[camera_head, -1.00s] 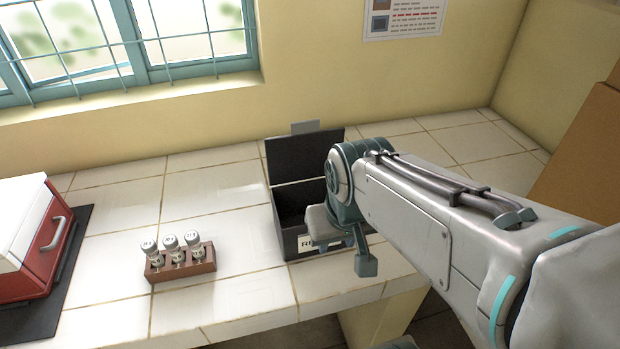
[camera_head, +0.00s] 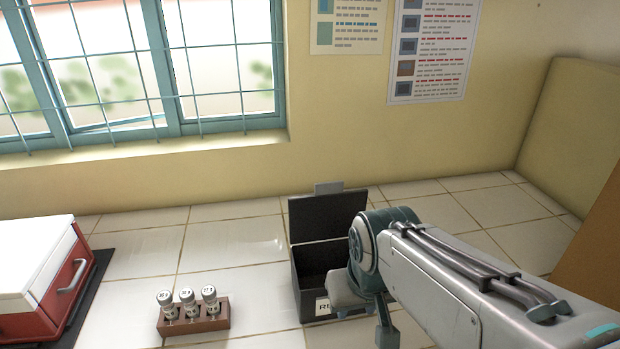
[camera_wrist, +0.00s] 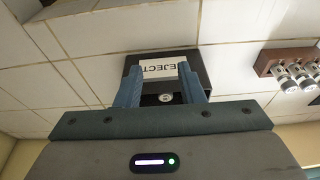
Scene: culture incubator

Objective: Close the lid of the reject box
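The reject box (camera_head: 312,270) is a dark box on the tiled counter, with a white label partly hidden by my arm. Its lid (camera_head: 325,216) stands open and upright at the back, with a grey tab on top. In the wrist view, the box (camera_wrist: 200,62) and its label, reading "EJECT", show beyond my gripper (camera_wrist: 160,78). My gripper's two blue-grey fingers are apart. A round pale vial top (camera_wrist: 166,98) shows between them, touching neither finger; its exact depth is unclear. In the head view, my wrist covers the box's right front.
A brown rack (camera_head: 212,324) with three capped vials (camera_head: 187,300) stands left of the box. A red and white case (camera_head: 60,290) sits on a dark mat at far left. A brown panel (camera_head: 595,245) stands at right. Counter between rack and back wall is clear.

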